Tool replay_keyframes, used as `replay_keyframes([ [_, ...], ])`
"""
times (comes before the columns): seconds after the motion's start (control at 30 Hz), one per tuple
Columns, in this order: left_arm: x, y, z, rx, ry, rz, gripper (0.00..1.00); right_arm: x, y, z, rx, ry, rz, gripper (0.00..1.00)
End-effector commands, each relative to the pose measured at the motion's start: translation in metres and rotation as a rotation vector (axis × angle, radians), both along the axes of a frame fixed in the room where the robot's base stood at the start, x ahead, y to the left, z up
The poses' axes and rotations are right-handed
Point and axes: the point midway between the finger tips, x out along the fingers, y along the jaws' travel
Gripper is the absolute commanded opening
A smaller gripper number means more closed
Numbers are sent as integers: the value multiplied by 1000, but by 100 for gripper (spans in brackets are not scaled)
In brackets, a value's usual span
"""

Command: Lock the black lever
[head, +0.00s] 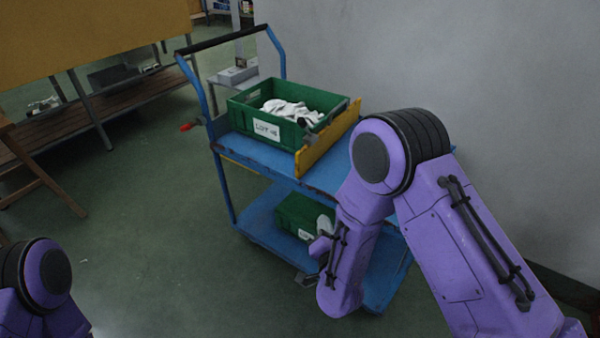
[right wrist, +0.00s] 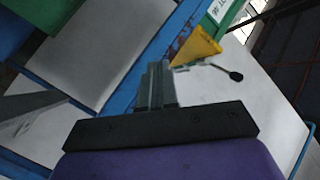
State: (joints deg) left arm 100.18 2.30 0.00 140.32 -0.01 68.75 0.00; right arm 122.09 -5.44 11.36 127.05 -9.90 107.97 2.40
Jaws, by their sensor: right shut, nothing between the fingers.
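In the right wrist view, a black lever (right wrist: 236,76) with a round knob on a thin rod sticks out to the right, beside the end of a yellow board. My right gripper's fingers (right wrist: 158,68) are shut and empty, to the left of the lever and apart from it. My left gripper is out of view; only a part of the left arm shows at the bottom left.
The blue cart (head: 262,217) carries a green crate (head: 247,117) of white socks behind the yellow board (head: 328,140). A second green crate (head: 290,212) sits on its lower shelf. A grey wall (head: 450,60) stands behind.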

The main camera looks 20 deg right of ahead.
Motion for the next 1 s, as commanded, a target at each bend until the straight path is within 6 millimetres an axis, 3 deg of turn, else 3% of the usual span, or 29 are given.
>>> replay_keyframes([
  [0.03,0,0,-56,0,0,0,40,24,15,-8,57,-176,-2,0],
  [0.1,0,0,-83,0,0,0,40,42,31,25,147,-395,-9,0],
  [0.23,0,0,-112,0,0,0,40,50,49,71,284,-666,-13,0],
  [0.4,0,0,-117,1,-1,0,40,49,56,97,354,-781,-13,0],
  [0.73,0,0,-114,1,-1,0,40,52,54,100,354,-779,-16,0],
  [1.0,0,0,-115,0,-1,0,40,90,38,123,354,-782,-21,0],
])
